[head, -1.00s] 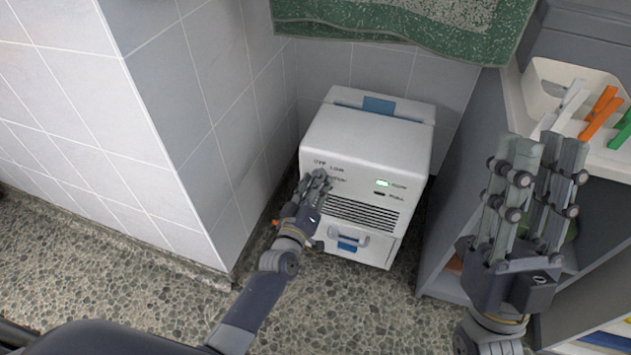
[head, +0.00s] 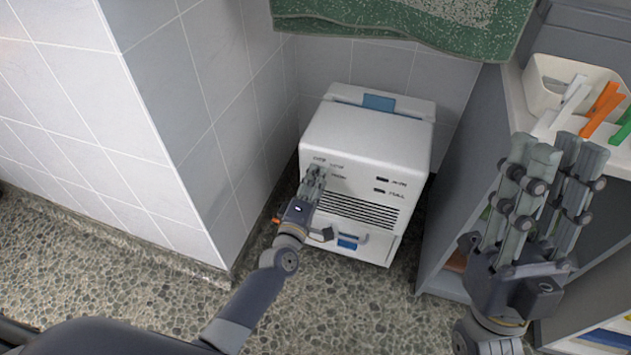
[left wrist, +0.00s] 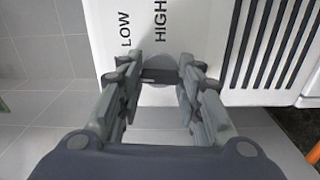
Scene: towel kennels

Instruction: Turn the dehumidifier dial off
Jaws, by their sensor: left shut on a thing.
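The white dehumidifier (head: 365,140) stands on the floor in the tiled corner, with small printed labels on its front panel. My left gripper (head: 315,175) is at the upper left of that panel and covers the dial in the head view. In the left wrist view its fingers (left wrist: 160,88) are shut on a small dark piece, the dial (left wrist: 160,76), just below the words LOW and HIGH. The dial's exact pointing is hard to tell. Two small indicators (head: 382,180) on the panel's right are dark. My right gripper (head: 555,150) is open and empty, before the shelf at right.
A grey shelf unit (head: 450,190) stands right of the dehumidifier. A white bin (head: 545,85) and colored clips (head: 603,100) are on its top. A green towel (head: 400,25) hangs above. A tiled wall (head: 150,130) is close on the left. Pebbled floor (head: 130,290) is clear in front.

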